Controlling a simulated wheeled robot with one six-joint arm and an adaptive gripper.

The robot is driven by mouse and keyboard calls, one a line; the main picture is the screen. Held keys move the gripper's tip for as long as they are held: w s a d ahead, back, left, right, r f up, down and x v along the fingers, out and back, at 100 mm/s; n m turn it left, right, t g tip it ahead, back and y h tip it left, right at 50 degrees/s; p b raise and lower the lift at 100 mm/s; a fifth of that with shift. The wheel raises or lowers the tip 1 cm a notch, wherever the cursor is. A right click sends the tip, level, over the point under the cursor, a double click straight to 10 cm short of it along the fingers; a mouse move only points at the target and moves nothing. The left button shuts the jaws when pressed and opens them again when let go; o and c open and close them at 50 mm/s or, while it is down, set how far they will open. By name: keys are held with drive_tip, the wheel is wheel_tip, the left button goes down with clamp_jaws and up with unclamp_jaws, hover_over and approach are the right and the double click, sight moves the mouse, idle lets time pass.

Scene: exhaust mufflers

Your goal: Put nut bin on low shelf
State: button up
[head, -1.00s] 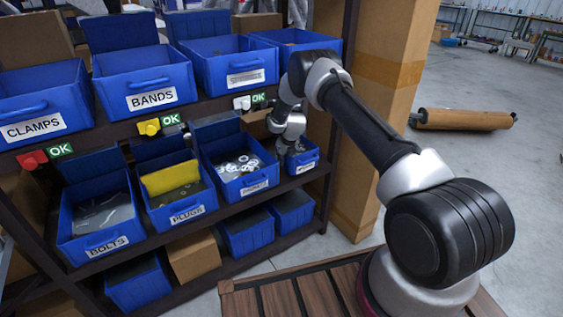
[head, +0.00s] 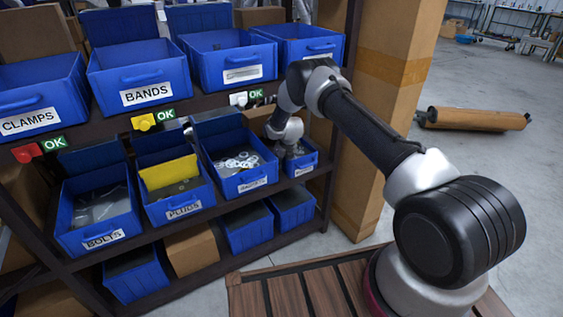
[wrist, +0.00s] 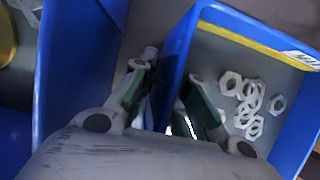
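The nut bin is a small blue bin (head: 308,161) at the right end of the middle shelf (head: 215,212). In the wrist view the nut bin (wrist: 287,150) holds several pale hex nuts, and part of a white label shows. My gripper (wrist: 168,98) is at the bin's left wall, with one finger outside it and the other inside. The fingers look open around the wall; firm contact cannot be made out. In the head view my arm partly covers the bin and the fingers are hard to see. The low shelf (head: 195,277) runs below.
Two blue bins (head: 249,229) and a cardboard box (head: 192,249) stand on the low shelf, with another blue bin to their left. A washer bin (head: 232,181) stands close left of the nut bin. A rack post (head: 338,120) and tall cardboard box (head: 385,110) are at right.

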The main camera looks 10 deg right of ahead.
sight(298, 159)
drive_tip(key=shift+r, duration=0.15)
drive_tip(key=shift+r, duration=0.3)
drive_tip(key=v, duration=0.7)
drive_tip(key=shift+s+f, duration=0.1)
